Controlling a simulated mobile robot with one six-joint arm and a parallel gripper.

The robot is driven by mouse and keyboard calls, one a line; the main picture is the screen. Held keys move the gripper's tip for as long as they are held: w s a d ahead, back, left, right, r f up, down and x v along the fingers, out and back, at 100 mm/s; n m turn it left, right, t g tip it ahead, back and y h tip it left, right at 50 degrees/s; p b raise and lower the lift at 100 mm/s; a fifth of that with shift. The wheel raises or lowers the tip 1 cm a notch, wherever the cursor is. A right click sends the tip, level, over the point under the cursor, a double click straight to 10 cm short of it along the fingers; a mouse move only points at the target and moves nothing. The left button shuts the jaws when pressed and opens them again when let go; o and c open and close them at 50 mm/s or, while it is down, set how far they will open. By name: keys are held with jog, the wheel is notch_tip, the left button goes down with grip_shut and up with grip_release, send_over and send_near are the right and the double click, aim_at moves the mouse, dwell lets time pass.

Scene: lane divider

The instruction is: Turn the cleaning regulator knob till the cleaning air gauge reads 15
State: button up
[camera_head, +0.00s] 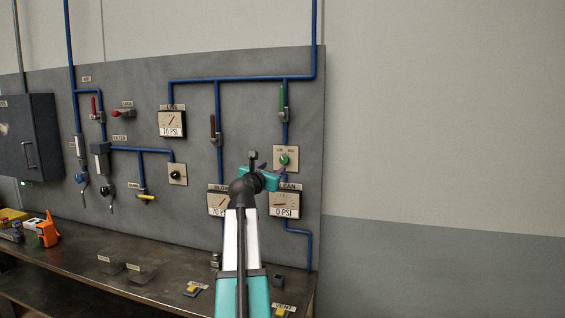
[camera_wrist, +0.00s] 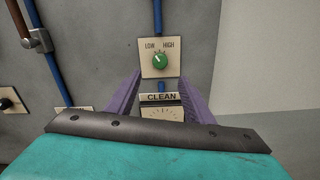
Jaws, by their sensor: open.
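The cleaning regulator knob (camera_head: 284,159) is green, on a cream plate below the green-handled valve at the panel's right. In the wrist view the knob (camera_wrist: 160,61) sits under the words LOW and HIGH, its white mark pointing up and left. The CLEAN gauge (camera_head: 284,205) below it reads 0 PSI; in the wrist view the gauge (camera_wrist: 162,113) is partly hidden by my gripper body. My gripper (camera_head: 268,171) is in front of the panel, just below and left of the knob. Its purple fingers (camera_wrist: 162,88) are open and empty, and the knob shows beyond them, apart from them.
Blue pipes (camera_head: 240,79) run over the grey panel. A green valve handle (camera_head: 283,96) is above the knob and a brown one (camera_head: 213,126) to its left. Another gauge (camera_head: 171,124) reads 70 PSI. The bench (camera_head: 150,290) below holds bins and yellow buttons.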

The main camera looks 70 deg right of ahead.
aim_at(283, 160)
jog(key=shift+w+d+p, duration=0.2)
jog(key=shift+d+p, duration=0.65)
jog(key=shift+d, duration=2.2)
jog(key=shift+w+d+p, duration=0.15)
jog(key=shift+d+p, duration=0.65)
jog(key=shift+d, duration=2.25)
jog(key=shift+c, duration=0.2)
jog(key=c, duration=1)
